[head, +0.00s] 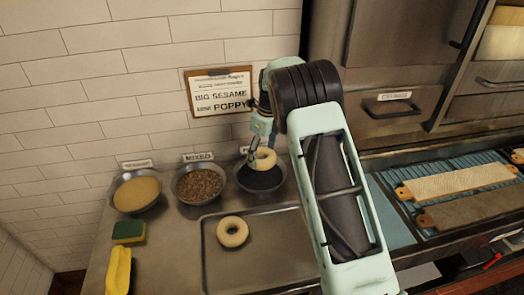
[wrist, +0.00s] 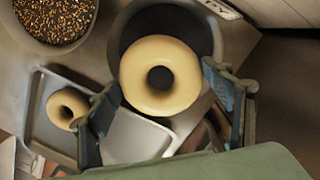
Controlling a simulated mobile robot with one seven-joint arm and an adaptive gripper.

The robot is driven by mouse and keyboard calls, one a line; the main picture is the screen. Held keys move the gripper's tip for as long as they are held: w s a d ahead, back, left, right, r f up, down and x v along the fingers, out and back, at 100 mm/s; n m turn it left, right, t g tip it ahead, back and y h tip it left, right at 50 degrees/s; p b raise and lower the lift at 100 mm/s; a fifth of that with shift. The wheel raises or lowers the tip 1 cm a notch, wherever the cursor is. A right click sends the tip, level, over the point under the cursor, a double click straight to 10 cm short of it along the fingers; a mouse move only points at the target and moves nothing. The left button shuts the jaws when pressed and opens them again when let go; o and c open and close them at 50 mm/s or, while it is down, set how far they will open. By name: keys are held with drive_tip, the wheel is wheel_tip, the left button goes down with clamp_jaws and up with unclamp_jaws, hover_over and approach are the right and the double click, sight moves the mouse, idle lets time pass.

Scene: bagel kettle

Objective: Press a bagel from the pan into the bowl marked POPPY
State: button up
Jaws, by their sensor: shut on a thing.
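My gripper (head: 262,150) is shut on a pale bagel (head: 265,159), which it holds over the right-hand bowl of dark seeds (head: 262,187). In the wrist view the bagel (wrist: 135,72) sits between the two fingers, with the dark bowl (wrist: 186,20) behind it. I cannot tell whether the bagel touches the seeds. That bowl's label is mostly hidden behind my gripper in the head view. A second bagel (head: 233,231) lies in the metal pan (head: 280,235), which also shows in the wrist view (wrist: 135,138).
A bowl of mixed seeds (head: 199,184) and a bowl of tan seeds (head: 136,193) stand to the left. A sponge (head: 129,232) and a yellow thing (head: 118,270) lie at front left. Drawers and boards are on the right.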

drive_tip(key=shift+f+b, duration=1.75)
drive_tip(key=shift+f, duration=1.8)
drive_tip(key=shift+f, duration=0.35)
drive_tip(key=shift+r, duration=0.1)
wheel_tip(320, 180, up, 10)
drive_tip(key=p, duration=0.6)
